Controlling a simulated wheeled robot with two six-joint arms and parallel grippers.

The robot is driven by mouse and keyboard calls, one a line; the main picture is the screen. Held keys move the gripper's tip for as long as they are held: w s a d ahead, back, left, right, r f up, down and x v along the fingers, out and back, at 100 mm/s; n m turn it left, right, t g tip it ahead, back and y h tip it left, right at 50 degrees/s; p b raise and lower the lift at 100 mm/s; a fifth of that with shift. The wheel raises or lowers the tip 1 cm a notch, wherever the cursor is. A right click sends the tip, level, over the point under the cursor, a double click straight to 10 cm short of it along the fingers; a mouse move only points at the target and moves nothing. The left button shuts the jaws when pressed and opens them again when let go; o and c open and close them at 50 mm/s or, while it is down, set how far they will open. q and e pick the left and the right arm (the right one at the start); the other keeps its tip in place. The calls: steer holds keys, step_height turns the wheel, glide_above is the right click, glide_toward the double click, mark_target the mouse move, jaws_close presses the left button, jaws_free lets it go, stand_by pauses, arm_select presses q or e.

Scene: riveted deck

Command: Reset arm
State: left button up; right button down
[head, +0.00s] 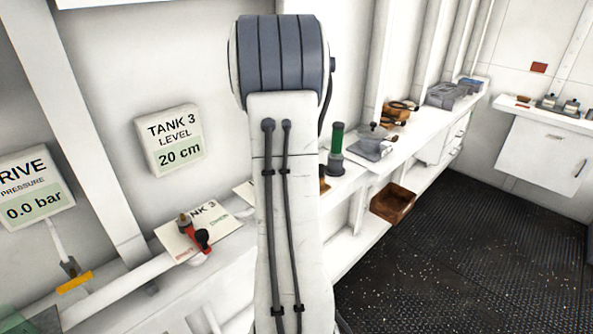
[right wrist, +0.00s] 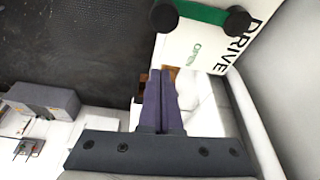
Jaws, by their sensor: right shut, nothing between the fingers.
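One of my arms rises through the middle of the head view, a white link with two dark cables and a grey-blue joint on top. No gripper shows in the head view. In the right wrist view my right gripper (right wrist: 161,76) is shut and empty, its two dark fingers side by side. A white "DRIVE" placard (right wrist: 228,62) with "OPEN" in green lies just beyond the fingertips to the upper right. A green bar with black round ends (right wrist: 204,14) is over it. I cannot tell whether the fingers touch anything. My left gripper is out of view.
A Tank 3 level sign (head: 171,139) reads 20 cm and a drive pressure sign (head: 33,189) reads 0.0 bar. A red-handled valve (head: 196,240) sits on the pipe. A bench (head: 402,143) holds tools; a brown open box (head: 393,203) stands lower. Dark floor (head: 470,240) is clear.

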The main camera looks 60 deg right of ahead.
steer(key=b+v, duration=0.1)
steer(key=v, duration=0.7)
steer(key=shift+a, duration=0.25)
steer(key=shift+s+r, duration=0.1)
